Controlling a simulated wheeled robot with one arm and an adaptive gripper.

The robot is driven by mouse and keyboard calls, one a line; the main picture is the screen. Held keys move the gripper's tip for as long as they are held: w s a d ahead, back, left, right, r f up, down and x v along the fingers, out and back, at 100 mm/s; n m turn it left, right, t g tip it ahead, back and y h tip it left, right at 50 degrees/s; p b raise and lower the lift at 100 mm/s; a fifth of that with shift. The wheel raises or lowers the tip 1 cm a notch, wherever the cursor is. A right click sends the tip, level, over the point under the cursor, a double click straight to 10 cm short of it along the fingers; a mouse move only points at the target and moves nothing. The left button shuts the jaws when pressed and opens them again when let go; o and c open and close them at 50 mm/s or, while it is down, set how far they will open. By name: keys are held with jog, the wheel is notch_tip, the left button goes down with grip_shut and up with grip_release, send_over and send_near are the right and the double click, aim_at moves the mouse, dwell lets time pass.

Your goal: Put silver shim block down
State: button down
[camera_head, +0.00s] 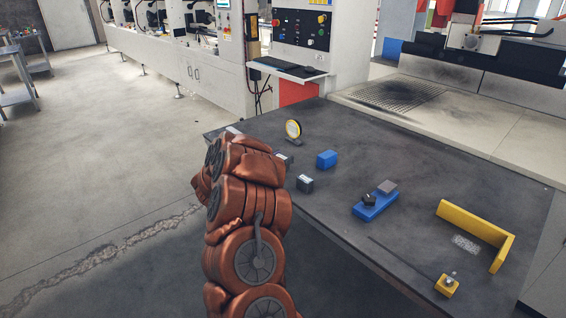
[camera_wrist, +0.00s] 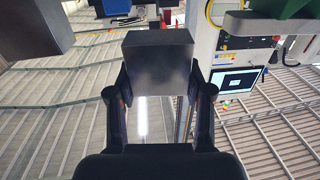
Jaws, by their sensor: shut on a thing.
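My gripper (camera_wrist: 159,88) is shut on a plain grey block, the silver shim block (camera_wrist: 158,62), with one finger on each side of it in the wrist view. The block's broad grey face shows. In the head view my arm hides the gripper and the held block, so I cannot tell how high it is above the dark table (camera_head: 345,250). A blue fixture (camera_head: 362,211) on the table carries a black knob (camera_head: 369,199) and a small grey-brown piece (camera_head: 387,187).
A round yellow-rimmed gauge (camera_head: 293,129), a blue block (camera_head: 326,159) and a dark white-topped block (camera_head: 305,184) stand near my arm. A yellow angled fence (camera_head: 480,225) and a small yellow block with a knob (camera_head: 447,286) are at the right. Bare table lies between.

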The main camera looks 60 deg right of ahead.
aim_at(281, 155)
jog(key=shift+w+d, duration=0.3)
jog(key=shift+d, duration=0.45)
jog(key=shift+w+d, duration=0.25)
jog(key=shift+d, duration=0.45)
jog(key=shift+w+d+f+p, duration=0.1)
jog(key=shift+f+p, duration=0.2)
jog(key=shift+f, duration=1.25)
jog(key=shift+f, duration=0.15)
jog(key=shift+c, duration=2.3)
grip_release()
jog(key=shift+f+b, duration=0.25)
jog(key=shift+b, duration=0.35)
jog(key=a, duration=0.2)
jog(key=w+a, duration=0.1)
jog(key=a, duration=0.4)
jog(key=shift+w+a+f, duration=0.25)
jog(key=shift+a, duration=0.1)
